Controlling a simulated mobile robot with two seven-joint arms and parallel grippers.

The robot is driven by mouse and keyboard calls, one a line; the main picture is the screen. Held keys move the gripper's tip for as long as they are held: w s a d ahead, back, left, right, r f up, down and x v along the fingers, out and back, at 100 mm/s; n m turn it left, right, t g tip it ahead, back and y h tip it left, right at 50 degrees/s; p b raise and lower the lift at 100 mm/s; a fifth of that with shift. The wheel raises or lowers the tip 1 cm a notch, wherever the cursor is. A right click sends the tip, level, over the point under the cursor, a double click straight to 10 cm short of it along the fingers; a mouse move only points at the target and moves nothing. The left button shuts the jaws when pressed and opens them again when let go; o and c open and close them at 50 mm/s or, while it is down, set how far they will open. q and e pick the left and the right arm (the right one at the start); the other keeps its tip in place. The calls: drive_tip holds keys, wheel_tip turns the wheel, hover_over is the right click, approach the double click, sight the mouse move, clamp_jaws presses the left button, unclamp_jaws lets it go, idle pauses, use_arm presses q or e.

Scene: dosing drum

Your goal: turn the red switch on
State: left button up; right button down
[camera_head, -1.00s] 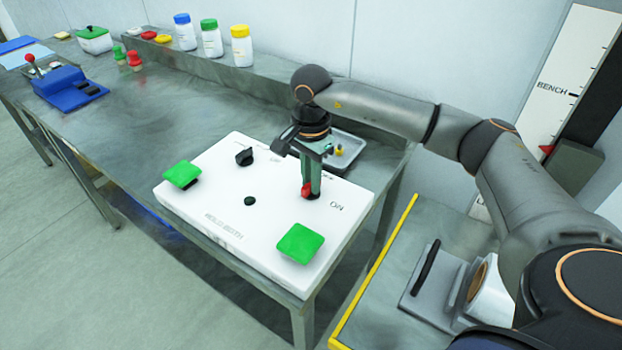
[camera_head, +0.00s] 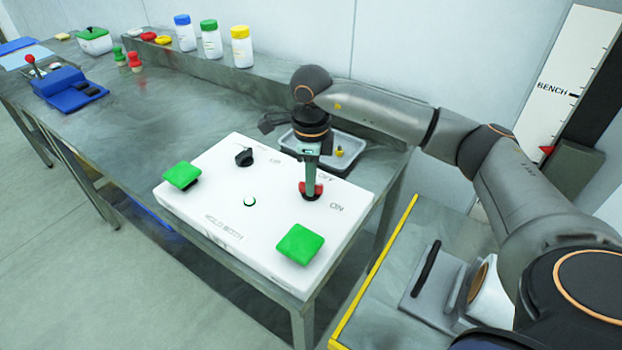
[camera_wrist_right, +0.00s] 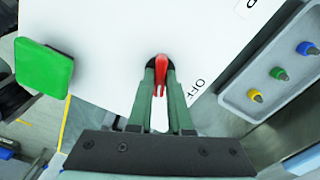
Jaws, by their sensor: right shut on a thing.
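The red switch (camera_head: 313,190) sits on the white panel (camera_head: 225,207), near its right side by the ON marking. My right gripper (camera_head: 309,192) points down from above and is shut on the red switch. In the right wrist view the red switch (camera_wrist_right: 160,72) shows between the two green fingers (camera_wrist_right: 160,92), beside the OFF lettering. A round indicator (camera_head: 249,202) in the panel's middle shows white-green. My left gripper is not in view.
Two green square buttons (camera_head: 182,175) (camera_head: 300,244) and a black knob (camera_head: 244,157) stand up from the panel. A grey tray (camera_head: 336,158) with small coloured pieces lies behind. Bottles (camera_head: 241,46) stand at the back. The bench's middle is clear.

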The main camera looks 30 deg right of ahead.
drive_tip(key=m, duration=0.4)
drive_tip(key=shift+m, duration=0.7)
drive_tip(key=c, duration=0.8)
unclamp_jaws()
drive_tip(key=shift+c, duration=0.2)
drive_tip(key=shift+r, duration=0.15)
wheel_tip(320, 180, up, 12)
drive_tip(key=shift+r, duration=0.15)
